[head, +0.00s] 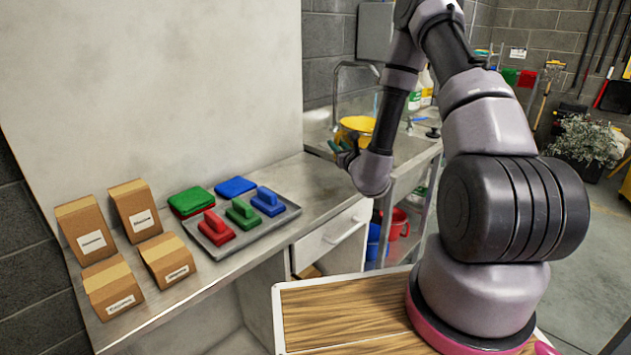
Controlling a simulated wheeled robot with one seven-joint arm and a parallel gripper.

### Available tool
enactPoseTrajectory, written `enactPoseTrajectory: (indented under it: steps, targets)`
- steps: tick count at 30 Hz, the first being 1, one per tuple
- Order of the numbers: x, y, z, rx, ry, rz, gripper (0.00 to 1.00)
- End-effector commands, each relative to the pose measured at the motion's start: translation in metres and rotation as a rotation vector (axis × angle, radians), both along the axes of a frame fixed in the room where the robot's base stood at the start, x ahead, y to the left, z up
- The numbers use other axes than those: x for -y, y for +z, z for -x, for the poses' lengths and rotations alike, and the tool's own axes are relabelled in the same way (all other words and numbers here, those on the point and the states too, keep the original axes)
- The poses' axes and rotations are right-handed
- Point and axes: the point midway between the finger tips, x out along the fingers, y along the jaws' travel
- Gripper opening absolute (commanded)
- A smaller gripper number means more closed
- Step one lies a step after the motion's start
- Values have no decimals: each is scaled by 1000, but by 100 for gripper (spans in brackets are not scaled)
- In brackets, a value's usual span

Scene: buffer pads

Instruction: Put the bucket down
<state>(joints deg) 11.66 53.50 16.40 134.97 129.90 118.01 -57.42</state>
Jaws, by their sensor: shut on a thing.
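A yellow bucket (357,123) shows at the sink, partly covered by my arm. My gripper (342,148) is at the bucket's near left side and is shut on it. The fingertips are small and dark here, and the exact place of the grip is hard to see. The bucket's lower part is hidden behind my wrist, so I cannot tell whether it touches the sink or hangs above it.
A metal sink counter (418,147) with a tap (350,66) lies around the bucket. Blue (376,243) and red buckets (394,222) stand below it. At left, a tray (290,211) of coloured pads and several cardboard boxes (90,229) occupy the worktop.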

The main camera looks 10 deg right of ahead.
Motion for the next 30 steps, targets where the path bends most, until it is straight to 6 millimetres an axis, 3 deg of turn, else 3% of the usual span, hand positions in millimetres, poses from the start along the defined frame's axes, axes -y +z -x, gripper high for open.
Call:
enactPoseTrajectory:
  steps: [6,12,22,30]
  targets:
    - [-66,15,-42,10,137,33,0]
    - [-99,22,-60,0,194,43,0]
    - [-104,-25,-63,-8,206,44,0]
    - [-104,-44,-63,-6,204,44,0]
